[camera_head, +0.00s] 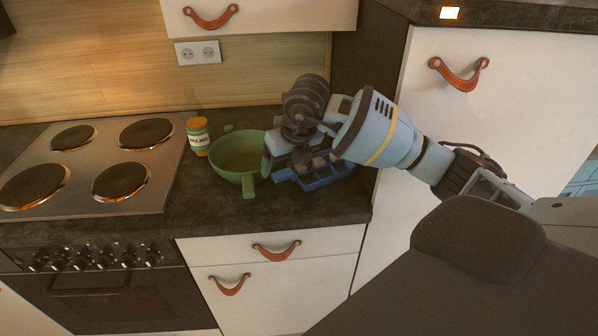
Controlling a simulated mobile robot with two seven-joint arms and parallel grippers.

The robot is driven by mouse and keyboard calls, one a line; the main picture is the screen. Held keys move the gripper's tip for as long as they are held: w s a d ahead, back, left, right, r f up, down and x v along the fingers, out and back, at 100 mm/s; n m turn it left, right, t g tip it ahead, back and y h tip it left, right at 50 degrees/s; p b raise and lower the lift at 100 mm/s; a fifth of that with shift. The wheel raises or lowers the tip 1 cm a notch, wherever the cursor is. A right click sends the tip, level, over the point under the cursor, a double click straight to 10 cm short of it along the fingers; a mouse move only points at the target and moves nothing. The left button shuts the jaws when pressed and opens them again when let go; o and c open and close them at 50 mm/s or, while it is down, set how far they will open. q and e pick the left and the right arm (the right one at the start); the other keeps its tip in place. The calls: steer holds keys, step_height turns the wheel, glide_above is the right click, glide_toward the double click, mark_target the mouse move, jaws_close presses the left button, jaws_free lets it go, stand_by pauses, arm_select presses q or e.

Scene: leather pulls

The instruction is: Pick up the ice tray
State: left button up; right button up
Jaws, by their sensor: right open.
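The ice tray (326,180) is blue and lies on the dark countertop, to the right of the green bowl. My right arm comes in from the right and covers part of its back side. My right gripper (277,158) is open over the left end of the tray, close to the bowl's rim. I cannot tell whether a finger touches the tray or the bowl. My left gripper is not in view.
The green handled bowl (238,153) stands directly left of my right gripper. A tall white cabinet (495,110) bounds the counter on the right. The counter's front strip (300,212) is clear.

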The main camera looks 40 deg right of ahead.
mark_target(283, 172)
steer(key=shift+h, duration=0.4)
steer(key=shift+w+d+f, duration=0.25)
steer(key=shift+w+f, duration=0.4)
steer(key=shift+f, duration=0.35)
steer(key=shift+w+d+f, duration=0.3)
steer(key=shift+w+f, duration=0.3)
steer(key=shift+f, duration=0.35)
steer(key=shift+w+d+f, duration=0.25)
steer(key=shift+w+f, duration=0.4)
steer(key=shift+f, duration=0.35)
steer(key=c, duration=1.2)
steer(key=shift+r, duration=0.2)
